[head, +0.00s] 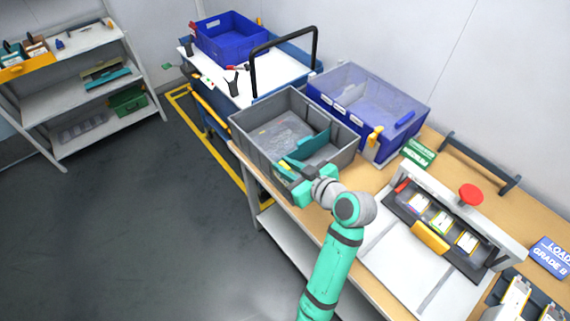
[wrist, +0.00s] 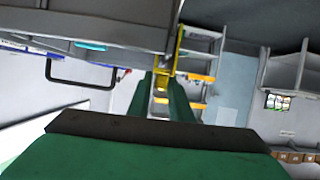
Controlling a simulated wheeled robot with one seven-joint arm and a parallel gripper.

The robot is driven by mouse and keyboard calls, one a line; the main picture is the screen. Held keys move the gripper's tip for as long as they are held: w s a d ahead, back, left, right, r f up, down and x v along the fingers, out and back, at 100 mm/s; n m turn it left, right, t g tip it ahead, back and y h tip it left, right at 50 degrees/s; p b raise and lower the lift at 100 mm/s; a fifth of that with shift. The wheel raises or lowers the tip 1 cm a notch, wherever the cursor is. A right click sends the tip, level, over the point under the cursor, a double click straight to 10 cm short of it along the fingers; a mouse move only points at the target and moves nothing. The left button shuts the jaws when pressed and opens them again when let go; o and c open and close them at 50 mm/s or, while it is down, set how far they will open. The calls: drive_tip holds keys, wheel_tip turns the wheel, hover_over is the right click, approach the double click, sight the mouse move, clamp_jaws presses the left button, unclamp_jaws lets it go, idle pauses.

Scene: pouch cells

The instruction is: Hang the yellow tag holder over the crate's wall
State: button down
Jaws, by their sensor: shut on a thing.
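The yellow tag holder (head: 284,166) is a small yellow piece at the tip of my gripper (head: 287,168). In the wrist view, my gripper (wrist: 162,88) has its green fingers shut on the yellow tag holder (wrist: 165,73). The grey crate (head: 254,146) stands open on the bench. In the head view, my gripper is at the crate's near end, by its rim. The crate's grey wall also shows at the upper left of the wrist view (wrist: 110,28). I cannot tell whether the holder touches the wall.
A teal panel (head: 312,149) is inside the grey crate. A fixture with a red button (head: 471,194) is at the right. Open floor (head: 110,220) lies to the left.

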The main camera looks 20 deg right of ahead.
drive_tip(key=shift+f, duration=0.6)
drive_tip(key=c, duration=1.5)
unclamp_jaws()
drive_tip(key=shift+c, duration=0.2)
drive_tip(key=v, duration=1)
drive_tip(key=shift+s+d+r, duration=0.15)
drive_tip(key=shift+s+d, duration=0.05)
drive_tip(key=shift+s, duration=0.15)
drive_tip(key=shift+s, duration=0.1)
